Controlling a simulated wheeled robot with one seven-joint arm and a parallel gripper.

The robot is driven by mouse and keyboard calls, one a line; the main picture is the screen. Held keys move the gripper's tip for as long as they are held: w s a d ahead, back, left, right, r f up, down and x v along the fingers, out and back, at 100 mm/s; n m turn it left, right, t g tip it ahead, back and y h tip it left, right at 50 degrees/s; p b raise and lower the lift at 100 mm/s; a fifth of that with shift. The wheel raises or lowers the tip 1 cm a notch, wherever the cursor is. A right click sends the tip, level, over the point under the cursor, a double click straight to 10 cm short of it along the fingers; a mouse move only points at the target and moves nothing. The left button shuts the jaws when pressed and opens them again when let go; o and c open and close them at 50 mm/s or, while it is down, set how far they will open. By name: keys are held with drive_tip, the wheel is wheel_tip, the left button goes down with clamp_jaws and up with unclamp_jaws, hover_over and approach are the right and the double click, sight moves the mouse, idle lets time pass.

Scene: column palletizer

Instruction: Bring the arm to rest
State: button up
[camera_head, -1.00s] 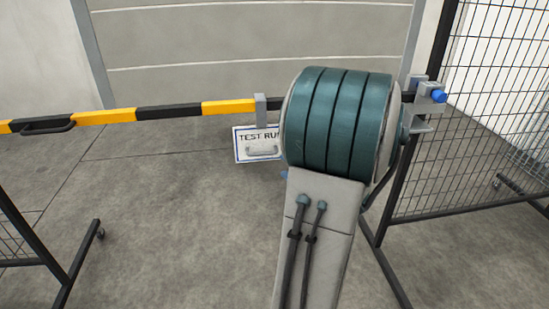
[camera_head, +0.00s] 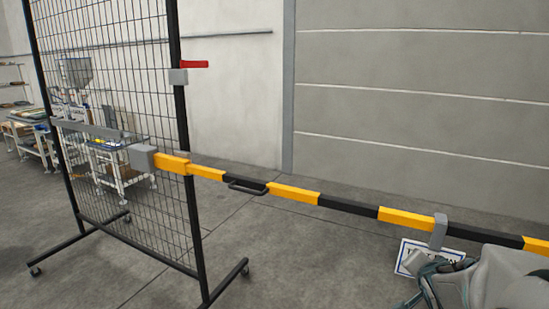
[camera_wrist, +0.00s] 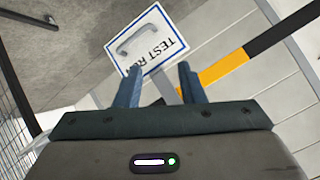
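My arm (camera_head: 500,280) shows only in part at the lower right of the head view. My gripper (camera_wrist: 160,72) shows in the wrist view with its two blue fingers apart and nothing held between them. Beyond the fingers hangs a white sign with a blue border (camera_wrist: 150,42), lettered "TEST RUN" and with a grey handle. The sign also shows in the head view (camera_head: 409,252), partly hidden by my arm. It hangs by a grey clip (camera_head: 439,232) from a yellow and black barrier bar (camera_head: 345,204).
The bar reaches left to a bracket (camera_head: 143,157) on a black mesh fence panel (camera_head: 110,60) with wheeled feet. A red lever (camera_head: 194,64) sits on its post. Workbenches (camera_head: 115,165) stand behind the fence. The floor (camera_head: 300,265) before the bar is open.

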drive_tip(key=s+a+r+n+g+y+p, duration=0.2)
drive_tip(key=s+a+n, duration=0.4)
drive_tip(key=a, duration=0.5)
drive_tip(key=s+a+r+n+g+y+p, duration=0.3)
drive_tip(key=s+a, duration=0.5)
drive_tip(key=a, duration=0.3)
drive_tip(key=r+n+g+p, duration=0.1)
drive_tip(key=n+g+p, duration=0.1)
drive_tip(key=shift+r+n, duration=0.15)
drive_tip(key=shift+n, duration=0.25)
idle(0.4)
